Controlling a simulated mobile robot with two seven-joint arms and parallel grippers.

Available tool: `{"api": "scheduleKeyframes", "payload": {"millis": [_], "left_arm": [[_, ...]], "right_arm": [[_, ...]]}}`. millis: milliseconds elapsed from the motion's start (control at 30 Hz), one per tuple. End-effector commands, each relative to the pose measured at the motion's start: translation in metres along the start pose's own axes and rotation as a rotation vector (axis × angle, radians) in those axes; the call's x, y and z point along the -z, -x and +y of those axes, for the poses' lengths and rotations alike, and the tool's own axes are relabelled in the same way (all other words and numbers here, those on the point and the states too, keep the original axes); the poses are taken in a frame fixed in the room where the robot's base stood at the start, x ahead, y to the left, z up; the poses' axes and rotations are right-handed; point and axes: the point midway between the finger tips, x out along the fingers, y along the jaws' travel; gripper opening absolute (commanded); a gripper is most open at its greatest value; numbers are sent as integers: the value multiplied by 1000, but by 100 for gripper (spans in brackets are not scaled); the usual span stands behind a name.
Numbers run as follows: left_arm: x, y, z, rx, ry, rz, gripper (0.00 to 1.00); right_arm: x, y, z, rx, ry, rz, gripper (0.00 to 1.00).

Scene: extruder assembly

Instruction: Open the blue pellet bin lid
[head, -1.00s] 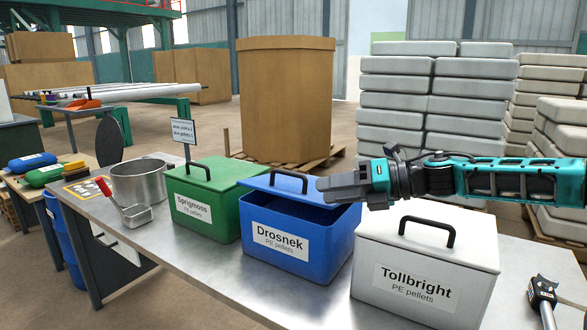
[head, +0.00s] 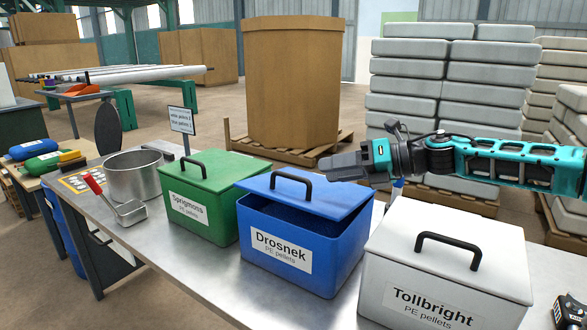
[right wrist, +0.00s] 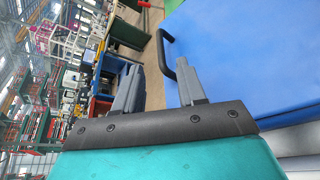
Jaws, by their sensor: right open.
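The blue pellet bin (head: 262,232), labelled "Drosnek", stands on the metal bench between the green and white bins. Its blue lid (head: 325,199) sits ajar and tilted, with a dark gap under its front edge. A black handle (head: 291,175) is on top of the lid. My right gripper (head: 325,168) is open and empty, to the right of the handle over the lid's far right side. In the right wrist view the handle (right wrist: 167,50) shows near the fingertips of the right gripper (right wrist: 160,80); I cannot tell whether they touch. My left gripper is out of view.
The closed green bin (head: 205,212) stands close on the left and the closed white bin (head: 440,265) close on the right. A metal pot (head: 137,178) and a red-handled scoop (head: 130,212) are further left. A small sign (head: 182,121) stands behind the green bin.

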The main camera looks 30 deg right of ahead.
Motion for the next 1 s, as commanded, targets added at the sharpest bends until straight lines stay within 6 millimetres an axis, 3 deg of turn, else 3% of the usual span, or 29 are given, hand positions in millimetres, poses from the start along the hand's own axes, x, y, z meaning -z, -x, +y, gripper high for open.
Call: {"api": "scheduleKeyframes", "payload": {"millis": [300, 600, 1000], "left_arm": [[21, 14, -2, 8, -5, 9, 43], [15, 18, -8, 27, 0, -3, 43], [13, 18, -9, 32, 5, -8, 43]], "right_arm": [[-4, -41, 6, -8, 0, -5, 40], [-2, -81, 2, -3, 0, -4, 40], [-1, -92, 1, 0, 0, -3, 40]]}}
